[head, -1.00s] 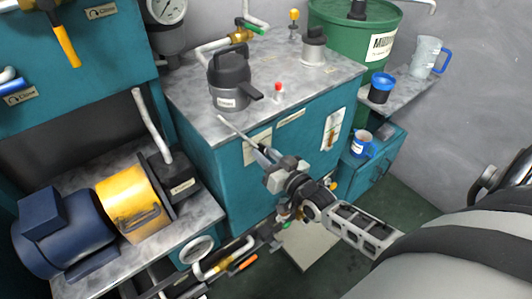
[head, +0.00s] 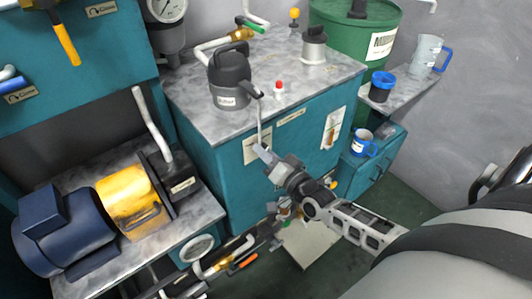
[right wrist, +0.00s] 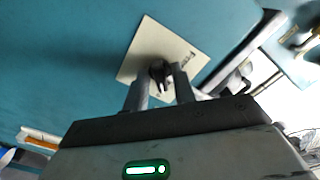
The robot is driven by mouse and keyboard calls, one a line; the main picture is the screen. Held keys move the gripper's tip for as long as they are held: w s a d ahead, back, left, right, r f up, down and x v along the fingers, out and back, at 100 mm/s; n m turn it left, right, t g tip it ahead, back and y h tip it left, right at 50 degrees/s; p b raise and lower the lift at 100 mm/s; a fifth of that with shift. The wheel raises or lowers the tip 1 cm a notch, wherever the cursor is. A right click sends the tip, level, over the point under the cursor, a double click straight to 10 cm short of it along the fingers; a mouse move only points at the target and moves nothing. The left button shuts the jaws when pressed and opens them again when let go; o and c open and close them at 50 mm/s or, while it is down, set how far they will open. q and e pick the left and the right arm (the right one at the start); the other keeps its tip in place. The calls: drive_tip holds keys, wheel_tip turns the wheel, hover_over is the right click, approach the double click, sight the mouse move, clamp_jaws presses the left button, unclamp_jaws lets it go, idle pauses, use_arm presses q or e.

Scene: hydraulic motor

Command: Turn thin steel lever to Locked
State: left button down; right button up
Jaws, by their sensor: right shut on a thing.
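The thin steel lever (head: 259,124) stands on the front face of the teal cabinet (head: 228,178), near its top edge. It points nearly straight up in the head view. A cream label plate (head: 249,151) lies behind it; its text is too small to read. My right gripper (head: 265,153) is shut on the lever near its lower end. In the right wrist view, the two fingers (right wrist: 162,85) flank a dark hub in front of the cream plate (right wrist: 186,55). The fingers hide part of the lever. My left gripper is not in view.
Pipes with an orange-handled valve (head: 243,262) run below.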

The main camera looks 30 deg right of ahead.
idle(0.3)
drive_tip(key=o, duration=0.7)
drive_tip(key=shift+s, duration=0.1)
drive_tip(key=s, duration=0.5)
drive_tip(key=s+d, duration=0.1)
drive_tip(key=s, duration=0.9)
drive_tip(key=shift+s+d, duration=0.15)
drive_tip(key=shift+s, duration=0.25)
